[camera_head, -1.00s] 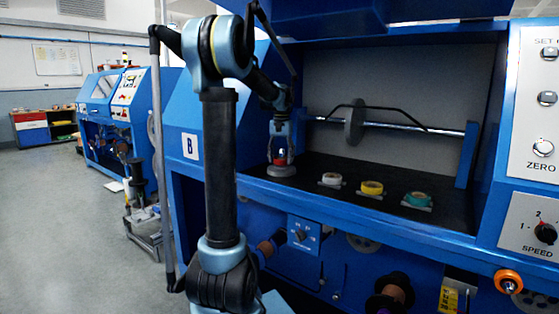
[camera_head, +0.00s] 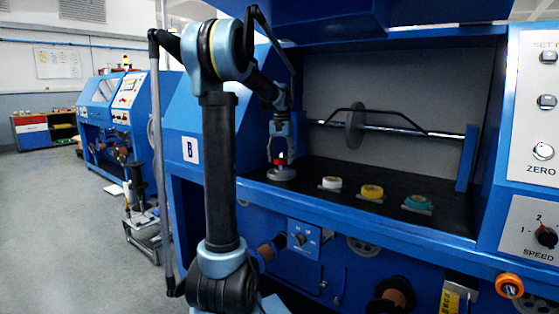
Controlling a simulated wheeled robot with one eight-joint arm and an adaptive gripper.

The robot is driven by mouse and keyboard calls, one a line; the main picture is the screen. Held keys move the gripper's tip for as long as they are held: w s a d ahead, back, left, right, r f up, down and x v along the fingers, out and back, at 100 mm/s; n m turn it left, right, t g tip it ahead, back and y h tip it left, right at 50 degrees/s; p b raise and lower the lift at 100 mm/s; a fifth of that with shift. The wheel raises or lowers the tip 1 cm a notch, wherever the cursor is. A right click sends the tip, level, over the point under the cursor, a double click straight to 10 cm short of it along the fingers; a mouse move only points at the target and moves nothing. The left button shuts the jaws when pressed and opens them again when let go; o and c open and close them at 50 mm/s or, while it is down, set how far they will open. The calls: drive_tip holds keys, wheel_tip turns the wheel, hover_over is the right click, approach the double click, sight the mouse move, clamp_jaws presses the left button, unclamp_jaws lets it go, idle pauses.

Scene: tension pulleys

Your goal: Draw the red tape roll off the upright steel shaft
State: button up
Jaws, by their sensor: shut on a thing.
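The red tape roll (camera_head: 281,161) shows as a small red patch between the fingers of my gripper (camera_head: 280,158), just above a round grey base (camera_head: 282,174) on the dark shelf at the left. My gripper points down from above and is shut on the roll. The fingers hide most of the roll. The upright steel shaft cannot be made out; whether it still runs through the roll is too small to tell.
A white roll (camera_head: 332,183), a yellow roll (camera_head: 372,191) and a green roll (camera_head: 418,202) stand in a row to the right on the shelf (camera_head: 322,167). Behind them a horizontal bar (camera_head: 397,129) carries a grey disc (camera_head: 355,127). The blue machine has a raised panel left of my gripper.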

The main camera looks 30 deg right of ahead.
drive_tip(key=shift+r, duration=0.65)
idle(0.9)
drive_tip(key=shift+r, duration=1.6)
drive_tip(key=shift+r, duration=0.1)
drive_tip(key=shift+r, duration=0.9)
drive_tip(key=shift+r, duration=2)
drive_tip(key=shift+s, duration=0.1)
